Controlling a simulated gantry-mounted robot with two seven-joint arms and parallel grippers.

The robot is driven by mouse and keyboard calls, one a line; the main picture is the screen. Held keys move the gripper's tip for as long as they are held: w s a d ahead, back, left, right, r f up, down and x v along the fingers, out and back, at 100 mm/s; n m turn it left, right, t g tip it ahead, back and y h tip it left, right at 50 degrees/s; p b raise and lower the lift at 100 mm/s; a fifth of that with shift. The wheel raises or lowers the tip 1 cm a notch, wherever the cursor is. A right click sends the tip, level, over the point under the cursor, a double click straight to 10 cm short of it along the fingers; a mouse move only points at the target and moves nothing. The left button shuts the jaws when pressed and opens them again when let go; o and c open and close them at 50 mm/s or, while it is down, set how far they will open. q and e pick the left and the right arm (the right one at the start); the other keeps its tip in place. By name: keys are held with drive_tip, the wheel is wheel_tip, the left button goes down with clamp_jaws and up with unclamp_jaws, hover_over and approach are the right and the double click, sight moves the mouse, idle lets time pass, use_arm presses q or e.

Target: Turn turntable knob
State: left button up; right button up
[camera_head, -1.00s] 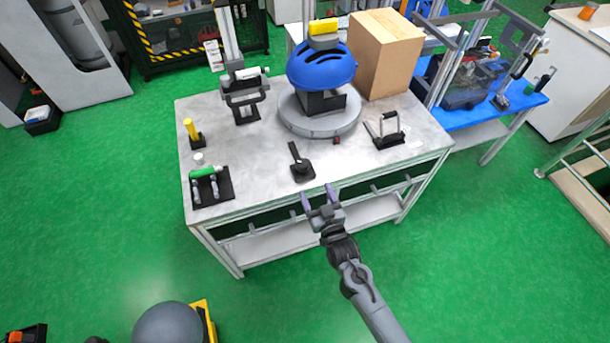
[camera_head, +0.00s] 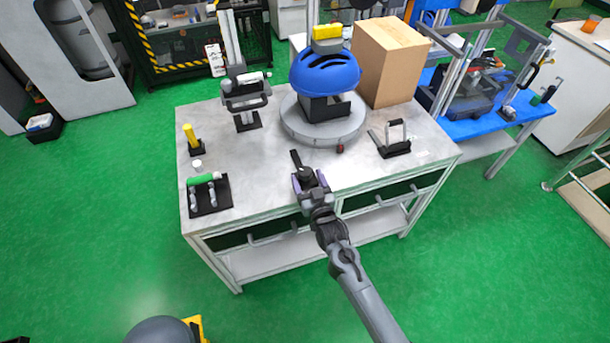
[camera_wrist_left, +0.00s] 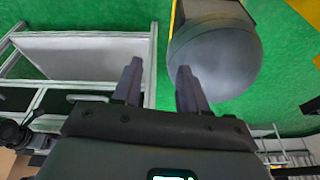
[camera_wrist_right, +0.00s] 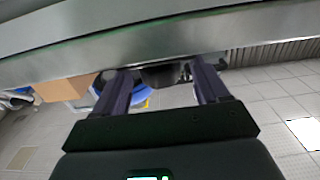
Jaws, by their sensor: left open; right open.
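The grey round turntable (camera_head: 345,131) stands at the back middle of the table and carries a blue helmet (camera_head: 325,72). A small dark red knob (camera_head: 340,148) is at its front rim. In the right wrist view a dark object (camera_wrist_right: 163,76) lies between the open fingers. My left gripper (camera_wrist_left: 158,82) is open and empty, outside the head view.
A clamp-like fixture (camera_head: 395,142) stands on the right of the table (camera_head: 245,190). A cardboard box (camera_head: 385,65) is behind it. A green-handled fixture (camera_head: 207,180) and a yellow-topped post (camera_head: 191,136) are at left. A grey ball (camera_wrist_left: 215,55) is below my left gripper.

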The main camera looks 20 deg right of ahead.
drive_tip(key=shift+w+b, duration=0.35)
drive_tip(key=shift+w, duration=1.1)
drive_tip(key=shift+c, duration=0.3)
drive_tip(key=c, duration=0.9)
